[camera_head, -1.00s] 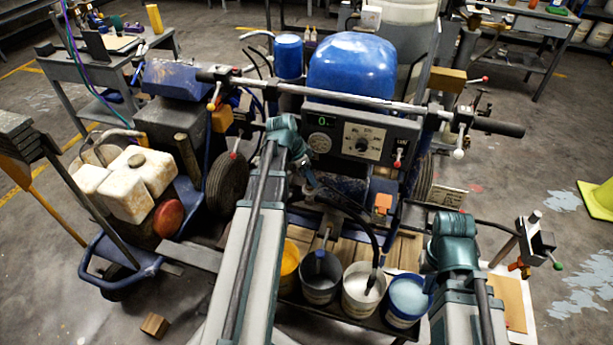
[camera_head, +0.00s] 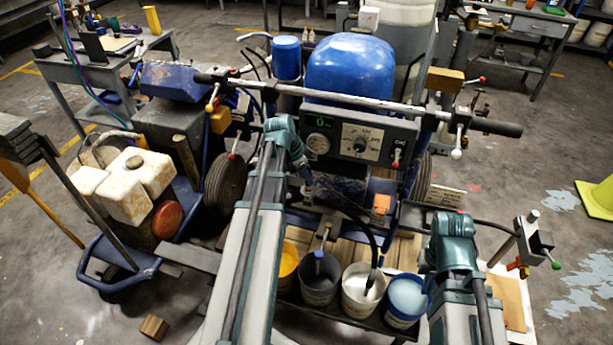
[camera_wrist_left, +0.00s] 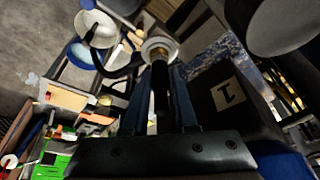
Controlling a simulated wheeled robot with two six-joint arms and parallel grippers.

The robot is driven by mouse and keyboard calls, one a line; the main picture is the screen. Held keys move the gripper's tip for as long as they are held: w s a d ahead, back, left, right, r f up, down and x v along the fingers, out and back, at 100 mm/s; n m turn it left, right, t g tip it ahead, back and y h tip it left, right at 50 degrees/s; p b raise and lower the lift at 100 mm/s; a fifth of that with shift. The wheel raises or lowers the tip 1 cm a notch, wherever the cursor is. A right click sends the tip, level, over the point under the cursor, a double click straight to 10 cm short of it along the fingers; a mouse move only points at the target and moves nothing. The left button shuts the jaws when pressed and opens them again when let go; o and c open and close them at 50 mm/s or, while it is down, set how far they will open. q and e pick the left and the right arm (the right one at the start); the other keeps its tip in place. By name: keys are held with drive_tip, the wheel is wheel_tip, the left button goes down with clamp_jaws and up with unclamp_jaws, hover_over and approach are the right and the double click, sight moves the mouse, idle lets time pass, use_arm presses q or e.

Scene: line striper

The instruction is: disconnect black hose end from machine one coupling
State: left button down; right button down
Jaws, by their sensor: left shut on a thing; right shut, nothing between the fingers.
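My left gripper (camera_head: 308,188) is low in front of the machine's control panel. In the left wrist view its two fingers (camera_wrist_left: 163,95) are shut around a black hose end (camera_wrist_left: 160,85). A pale ring with a brass-coloured centre, seemingly the coupling (camera_wrist_left: 159,48), lies straight beyond the fingertips. I cannot tell whether the hose end is still seated in it. A dark box beside it bears a "1" label (camera_wrist_left: 227,95). In the head view the black hose (camera_head: 362,225) curves down to a white bucket. My right arm shows at the lower right; its fingers are hidden.
Several paint buckets, one white (camera_head: 361,292), stand on a wooden deck below the hose. A handlebar (camera_head: 350,101) spans above the panel (camera_head: 358,137). A post with coloured levers (camera_head: 535,243) stands right of my right arm. Open floor lies further right.

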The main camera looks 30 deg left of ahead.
sight(309, 168)
use_arm(q)
drive_tip(key=shift+r+p, duration=0.75)
idle(0.4)
drive_tip(key=shift+r+p, duration=1.9)
drive_tip(key=shift+f, duration=0.1)
